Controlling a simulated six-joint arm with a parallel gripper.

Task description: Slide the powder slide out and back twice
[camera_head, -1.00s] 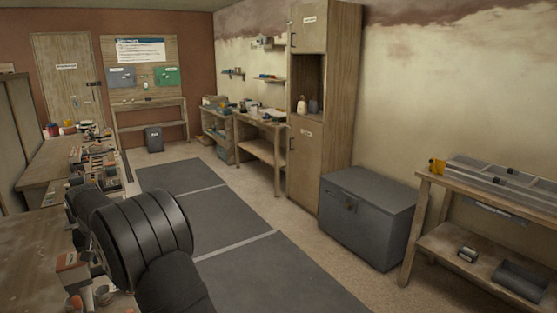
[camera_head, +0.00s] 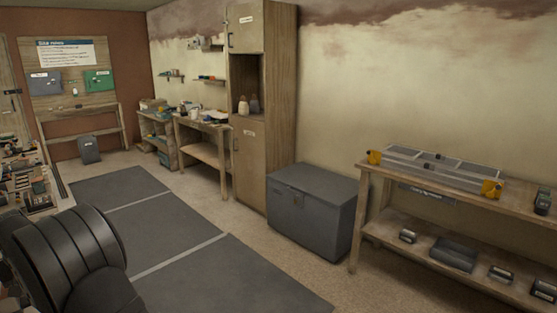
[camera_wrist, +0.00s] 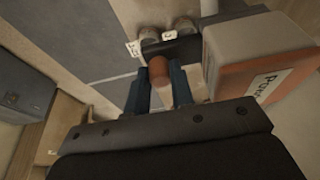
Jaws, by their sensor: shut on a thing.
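In the wrist view, my gripper (camera_wrist: 160,90) has its two blue fingers on either side of a reddish-brown rounded knob (camera_wrist: 158,68). It is shut on this knob. A box (camera_wrist: 238,42) with a white label that seems to begin "Pow" stands close to the right of the fingers, its front orange. A dark bar (camera_wrist: 187,45) runs just beyond the knob. How the knob joins the bar or box is hidden, so I cannot tell how far the powder slide is out. My gripper does not show in the head view.
In the head view, dark floor mats (camera_head: 165,225) leave a clear aisle. A grey chest (camera_head: 312,210) and a wooden bench (camera_head: 372,170) stand along the right wall.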

